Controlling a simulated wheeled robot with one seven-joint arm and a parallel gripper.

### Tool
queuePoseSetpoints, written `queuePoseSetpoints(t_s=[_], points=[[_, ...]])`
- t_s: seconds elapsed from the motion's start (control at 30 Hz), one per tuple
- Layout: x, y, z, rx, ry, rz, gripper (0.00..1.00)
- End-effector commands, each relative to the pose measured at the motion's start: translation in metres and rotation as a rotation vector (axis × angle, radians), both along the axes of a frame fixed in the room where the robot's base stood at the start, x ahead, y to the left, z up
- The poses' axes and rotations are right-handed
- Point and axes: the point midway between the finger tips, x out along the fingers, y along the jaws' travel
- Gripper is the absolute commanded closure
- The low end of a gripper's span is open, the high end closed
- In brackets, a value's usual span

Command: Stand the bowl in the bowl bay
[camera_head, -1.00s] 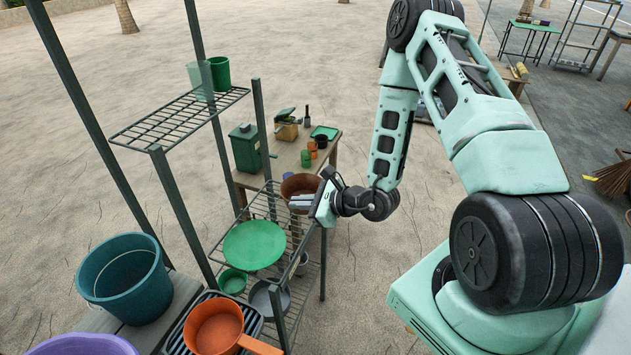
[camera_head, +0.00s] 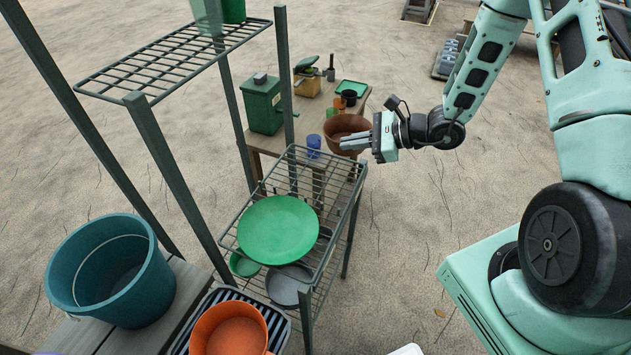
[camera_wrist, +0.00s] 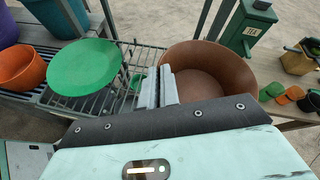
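Which vessel is the bowl is not certain from the frames. A large green round dish (camera_head: 278,230) lies on the wire rack shelf (camera_head: 318,180); it also shows in the wrist view (camera_wrist: 84,66). A smaller green bowl (camera_head: 244,264) and a grey pan-like vessel (camera_head: 288,284) sit lower, partly hidden. I cannot make out a marked bowl bay.
A teal bucket (camera_head: 112,272) stands at left. An orange pan (camera_head: 230,330) sits on a dark slatted rack (camera_head: 272,318). A green bin (camera_head: 263,104), a blue cup (camera_head: 313,144) and small pots are near the back table.

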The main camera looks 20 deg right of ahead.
Motion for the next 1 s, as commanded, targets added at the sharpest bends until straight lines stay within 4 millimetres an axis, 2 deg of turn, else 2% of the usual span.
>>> queuePoseSetpoints(t_s=[0.03,0.1,0.4,0.63,0.9,1.0], points=[[0.005,0.008,-0.019,-0.011,-0.009,0.035,1.0],[0.008,0.018,-0.02,-0.016,-0.005,0.068,1.0],[0.008,0.066,0.002,-0.002,-0.007,0.127,1.0],[0.004,0.082,0.011,0.014,-0.007,0.134,1.0],[0.003,0.083,-0.03,0.016,-0.002,0.134,1.0],[0.004,0.083,-0.039,0.016,-0.005,0.133,1.0]])
